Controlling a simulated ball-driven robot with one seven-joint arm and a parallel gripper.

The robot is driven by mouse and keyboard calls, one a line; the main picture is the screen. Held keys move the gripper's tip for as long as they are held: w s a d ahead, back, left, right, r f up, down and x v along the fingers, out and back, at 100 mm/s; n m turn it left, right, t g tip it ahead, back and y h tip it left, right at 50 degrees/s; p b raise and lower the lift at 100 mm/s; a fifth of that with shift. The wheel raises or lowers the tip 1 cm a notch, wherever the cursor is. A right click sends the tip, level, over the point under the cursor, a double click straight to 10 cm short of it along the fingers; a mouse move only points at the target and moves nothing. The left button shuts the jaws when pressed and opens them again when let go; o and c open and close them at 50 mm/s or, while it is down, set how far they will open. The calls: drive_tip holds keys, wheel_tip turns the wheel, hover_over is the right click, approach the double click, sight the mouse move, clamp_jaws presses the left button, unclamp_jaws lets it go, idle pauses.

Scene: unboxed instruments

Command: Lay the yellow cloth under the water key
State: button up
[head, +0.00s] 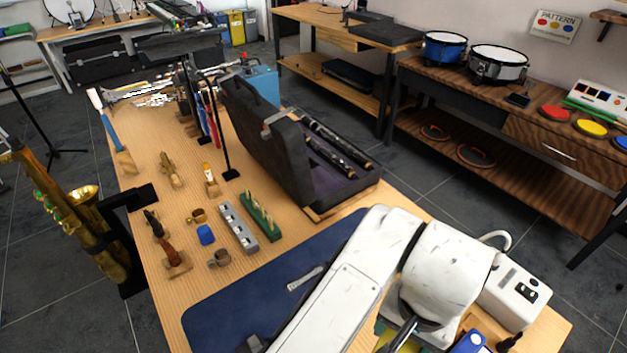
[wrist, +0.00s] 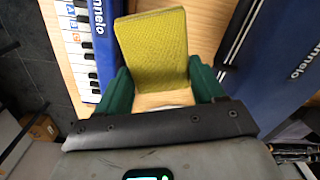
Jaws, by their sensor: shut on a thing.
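The yellow cloth (wrist: 152,38), a small textured rectangle, lies between the two green fingers of my gripper (wrist: 159,70) in the wrist view. My gripper is shut on it, and the cloth reaches out past the fingertips over the wooden bench. In the head view my white arm hides most of the gripper; only a yellow patch (head: 384,345) shows at the bottom edge. I cannot make out a water key in either view.
In the wrist view a blue keyboard instrument (wrist: 92,48) lies left of the cloth and a blue case (wrist: 275,65) lies right. In the head view a dark blue mat (head: 235,295), an open black case (head: 265,150) and several small parts stand on the bench.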

drive_tip(key=w+d+f+n, duration=0.1)
drive_tip(key=w+f+n, duration=0.1)
drive_tip(key=w, duration=0.1)
drive_tip(key=w+d+f+n, duration=0.2)
drive_tip(key=w, duration=0.1)
drive_tip(key=w+d+f+n, duration=0.2)
drive_tip(key=f, duration=0.1)
drive_tip(key=shift+w+d+f+n, duration=0.1)
drive_tip(key=shift+w+d+n, duration=0.05)
drive_tip(key=shift+w+n, duration=0.2)
wheel_tip(320, 180, up, 7)
drive_tip(key=p, duration=0.5)
wheel_tip(320, 180, down, 7)
drive_tip(key=b, duration=0.5)
drive_tip(key=shift+w+f, duration=0.1)
drive_tip(key=shift+f, duration=0.1)
wheel_tip(320, 180, up, 7)
drive_tip(key=s+p, duration=0.2)
drive_tip(key=p, duration=1.5)
drive_tip(key=shift+r, duration=0.2)
